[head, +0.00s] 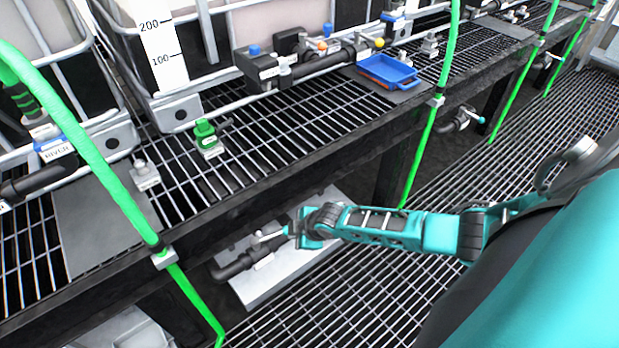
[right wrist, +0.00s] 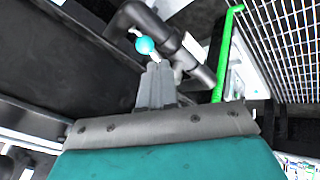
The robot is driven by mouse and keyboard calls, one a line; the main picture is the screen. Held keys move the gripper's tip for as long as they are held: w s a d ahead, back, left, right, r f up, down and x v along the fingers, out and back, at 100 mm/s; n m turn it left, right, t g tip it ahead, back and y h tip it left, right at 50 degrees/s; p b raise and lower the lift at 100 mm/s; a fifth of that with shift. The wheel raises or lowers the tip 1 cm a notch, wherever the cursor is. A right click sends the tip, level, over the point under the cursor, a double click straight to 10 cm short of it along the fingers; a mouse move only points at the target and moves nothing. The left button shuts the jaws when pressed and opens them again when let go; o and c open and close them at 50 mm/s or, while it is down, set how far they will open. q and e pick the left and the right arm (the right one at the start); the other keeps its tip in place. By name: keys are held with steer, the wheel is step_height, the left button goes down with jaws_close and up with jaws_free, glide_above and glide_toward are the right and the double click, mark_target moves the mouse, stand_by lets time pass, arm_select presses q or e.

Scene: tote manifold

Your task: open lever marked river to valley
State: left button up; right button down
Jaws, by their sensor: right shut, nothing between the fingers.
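A dark pipe valve (head: 232,268) sits below the rack, with a pale lever (head: 268,236) near my right gripper (head: 292,232). In the right wrist view, the dark pipe (right wrist: 165,35) carries a round teal knob (right wrist: 145,46) just beyond the fingertips. My right gripper also shows there (right wrist: 157,75), with its fingers together and empty. Whether the tips touch the knob or lever is unclear. A white label (right wrist: 192,45) on the pipe is not readable. No lever marking "river to valley" can be read. My left gripper is not in view.
Green posts or hoses (head: 430,110) rise along the rack's front edge. The rack's dark beam (head: 330,150) runs above my right gripper. A blue tray (head: 386,70) and a green valve (head: 207,138) sit on the rack. Grating (head: 400,270) covers the floor.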

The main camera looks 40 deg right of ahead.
mark_target(271, 237)
steer(key=w+d+v, duration=0.1)
steer(key=v, duration=0.5)
steer(key=s+f+n+y+b, duration=0.2)
steer(key=s+f+n+b, duration=0.15)
steer(key=b, duration=0.95)
arm_select(q)
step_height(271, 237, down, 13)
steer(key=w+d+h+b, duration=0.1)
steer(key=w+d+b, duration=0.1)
steer(key=b, duration=0.3)
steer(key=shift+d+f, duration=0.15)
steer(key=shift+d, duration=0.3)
arm_select(e)
steer(key=shift+m+t, duration=0.3)
steer(key=shift+m, duration=0.15)
steer(key=w+a+f, duration=0.1)
steer(key=w+f, duration=0.1)
steer(key=w, duration=0.1)
steer(key=w+a+f, duration=0.1)
steer(key=w+f, duration=0.1)
steer(key=w, duration=0.1)
steer(key=w+a+f, duration=0.1)
steer(key=w+f, duration=0.2)
steer(key=shift+w+f, duration=0.1)
